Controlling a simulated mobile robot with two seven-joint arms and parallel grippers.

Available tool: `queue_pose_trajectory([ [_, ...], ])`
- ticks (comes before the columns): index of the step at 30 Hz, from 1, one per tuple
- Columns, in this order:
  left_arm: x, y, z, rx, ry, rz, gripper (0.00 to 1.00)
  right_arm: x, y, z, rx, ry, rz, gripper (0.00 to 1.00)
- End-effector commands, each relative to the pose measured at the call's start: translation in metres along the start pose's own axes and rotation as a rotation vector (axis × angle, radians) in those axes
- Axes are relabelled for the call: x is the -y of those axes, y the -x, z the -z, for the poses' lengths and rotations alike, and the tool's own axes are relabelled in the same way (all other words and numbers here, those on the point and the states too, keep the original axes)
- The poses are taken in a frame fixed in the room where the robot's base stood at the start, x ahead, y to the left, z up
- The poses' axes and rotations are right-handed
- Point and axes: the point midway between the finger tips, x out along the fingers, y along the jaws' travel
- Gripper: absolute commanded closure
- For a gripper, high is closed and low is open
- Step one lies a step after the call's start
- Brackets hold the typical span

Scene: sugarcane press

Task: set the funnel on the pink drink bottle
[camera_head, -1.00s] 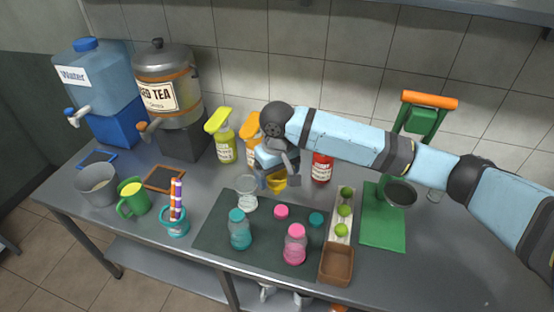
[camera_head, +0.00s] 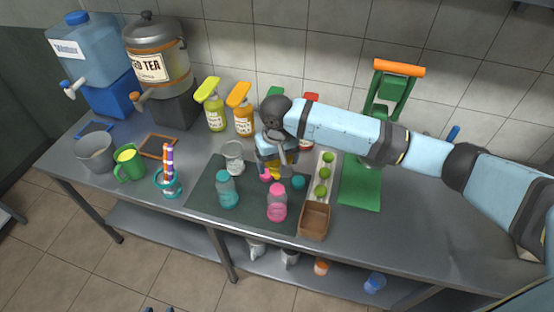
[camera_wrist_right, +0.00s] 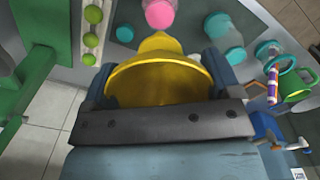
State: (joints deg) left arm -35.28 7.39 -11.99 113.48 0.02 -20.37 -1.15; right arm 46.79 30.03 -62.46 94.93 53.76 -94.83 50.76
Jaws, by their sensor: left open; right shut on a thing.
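The yellow funnel (camera_wrist_right: 158,80) is held in my right gripper (camera_head: 274,167), whose fingers stand on both sides of it in the right wrist view. In the head view the gripper hides much of the funnel. The pink drink bottle (camera_head: 277,206) stands upright on the dark mat, in front of the funnel and apart from it. It also shows at the top edge of the right wrist view (camera_wrist_right: 160,12). My left gripper (camera_head: 161,309) shows only as two dark tips, apart and empty, at the bottom edge of the head view.
A teal bottle (camera_head: 227,190) and a glass jar (camera_head: 233,156) stand left of the pink bottle. A teal lid (camera_head: 298,182) lies on the mat (camera_head: 205,194). A lime tray and a brown box (camera_head: 314,222) are on the right.

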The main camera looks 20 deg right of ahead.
Motion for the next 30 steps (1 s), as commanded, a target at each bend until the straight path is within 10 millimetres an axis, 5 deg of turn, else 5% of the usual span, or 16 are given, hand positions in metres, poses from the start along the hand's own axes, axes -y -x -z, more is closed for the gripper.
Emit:
queue_pose_trajectory([
  [17,-0.011,-0.027,-0.045,0.015,0.005,-0.026,0.57,-0.001,-0.042,0.000,0.000,0.001,-0.001,0.39],
  [30,-0.013,-0.025,-0.039,0.006,0.003,-0.031,0.57,0.000,-0.064,0.000,0.001,0.000,0.000,0.39],
])
